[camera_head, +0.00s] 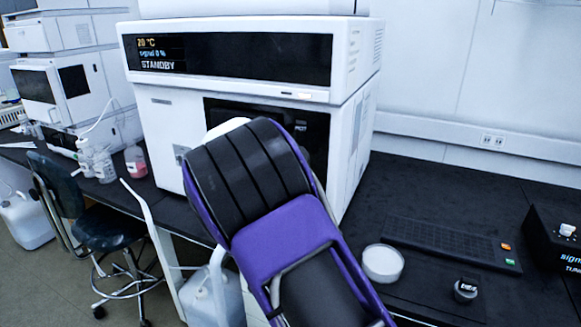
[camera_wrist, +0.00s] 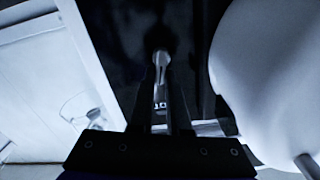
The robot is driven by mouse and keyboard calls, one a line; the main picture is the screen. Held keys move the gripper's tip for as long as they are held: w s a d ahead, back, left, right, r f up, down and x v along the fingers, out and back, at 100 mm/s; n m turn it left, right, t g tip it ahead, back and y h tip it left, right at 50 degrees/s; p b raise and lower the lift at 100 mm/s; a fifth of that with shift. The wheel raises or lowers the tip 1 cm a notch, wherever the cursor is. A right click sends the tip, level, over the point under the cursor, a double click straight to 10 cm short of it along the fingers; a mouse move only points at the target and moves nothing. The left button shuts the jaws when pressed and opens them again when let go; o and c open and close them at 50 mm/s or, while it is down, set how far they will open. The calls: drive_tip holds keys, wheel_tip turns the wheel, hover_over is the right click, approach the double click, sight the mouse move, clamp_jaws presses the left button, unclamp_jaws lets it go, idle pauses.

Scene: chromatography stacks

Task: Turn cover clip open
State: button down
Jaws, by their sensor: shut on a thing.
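In the wrist view, my gripper (camera_wrist: 161,78) points at a dark, glossy surface, with its two narrow dark fingers close together. It is shut on a small pale piece (camera_wrist: 161,60), which looks like the cover clip; its exact turn angle is hard to tell. In the head view, the white instrument (camera_head: 360,120) has a dark front cover (camera_head: 312,122) under a display reading STANDBY. My purple and black arm blocks the left and lower part of that front. The gripper and clip are hidden behind it there.
A large rounded pale shape (camera_wrist: 270,70) stands close to the right of the fingers. On the black bench right of the instrument are a white round dish (camera_head: 382,263), a dark keypad (camera_head: 450,245) and a small round knob-like item (camera_head: 465,290). A stool (camera_head: 105,228) stands left.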

drive_tip(key=shift+s+d+f+m+b, duration=0.15)
drive_tip(key=shift+f+m+b, duration=0.45)
drive_tip(key=shift+m, duration=1.85)
drive_tip(key=shift+s+d+f+m+b, duration=0.1)
drive_tip(key=shift+m+b, duration=0.95)
drive_tip(key=shift+m, duration=1.45)
drive_tip(key=shift+s+d+f+m+b, duration=0.15)
drive_tip(key=shift+f+m+b, duration=0.45)
drive_tip(key=shift+m, duration=1.85)
drive_tip(key=shift+w+r, duration=0.1)
drive_tip(key=shift+r, duration=0.2)
drive_tip(key=c, duration=0.9)
unclamp_jaws()
drive_tip(key=shift+a, duration=0.1)
